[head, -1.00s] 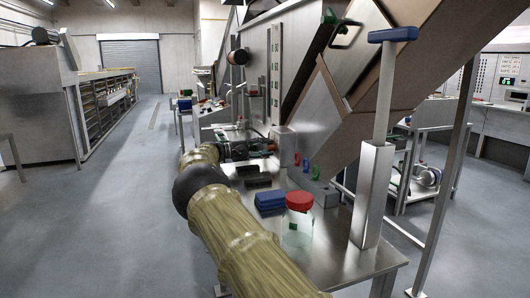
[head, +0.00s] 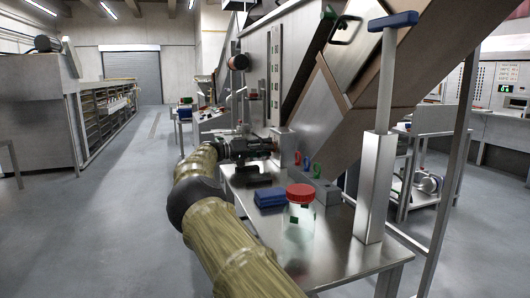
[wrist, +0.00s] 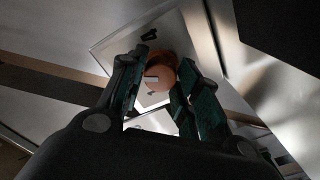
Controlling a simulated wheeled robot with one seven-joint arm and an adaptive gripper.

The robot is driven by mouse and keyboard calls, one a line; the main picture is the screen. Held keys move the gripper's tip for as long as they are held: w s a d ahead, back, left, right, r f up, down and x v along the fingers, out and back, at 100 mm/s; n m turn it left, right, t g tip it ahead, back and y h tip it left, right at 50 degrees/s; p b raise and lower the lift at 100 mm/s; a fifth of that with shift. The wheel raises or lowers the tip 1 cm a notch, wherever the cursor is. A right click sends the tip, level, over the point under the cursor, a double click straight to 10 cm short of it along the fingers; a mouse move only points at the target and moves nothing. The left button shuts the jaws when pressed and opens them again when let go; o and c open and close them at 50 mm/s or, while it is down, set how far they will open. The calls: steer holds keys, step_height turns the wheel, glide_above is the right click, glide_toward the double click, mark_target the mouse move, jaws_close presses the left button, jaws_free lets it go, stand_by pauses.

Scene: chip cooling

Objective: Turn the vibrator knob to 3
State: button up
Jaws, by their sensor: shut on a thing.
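The vibrator knob (wrist: 159,80) is a round orange-brown knob with a short white mark, on a pale metal plate (wrist: 113,48) in the wrist view. The mark lies roughly level in that view. I cannot read a 3 on the plate. My gripper (wrist: 163,60) has a green-padded finger on each side of the knob and is shut on it. In the head view my gripper (head: 268,147) reaches the left face of a small grey box (head: 286,150) by the big machine, and the knob is mostly hidden there.
Below my gripper is a metal table (head: 331,248) with a red-lidded jar (head: 300,215), blue folded items (head: 270,197) and a black object (head: 262,194). Small coloured rings (head: 306,163) stand right of the grey box. A steel post (head: 373,190) rises at the table's right. The floor at left is clear.

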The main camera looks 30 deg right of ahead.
steer(key=shift+f+m, duration=0.2)
steer(key=shift+m, duration=0.4)
steer(key=o, duration=1)
steer(key=shift+r, duration=0.1)
steer(key=shift+a, duration=0.15)
steer(key=v, duration=1.1)
steer(key=shift+w+a, duration=0.2)
steer(key=shift+a, duration=0.15)
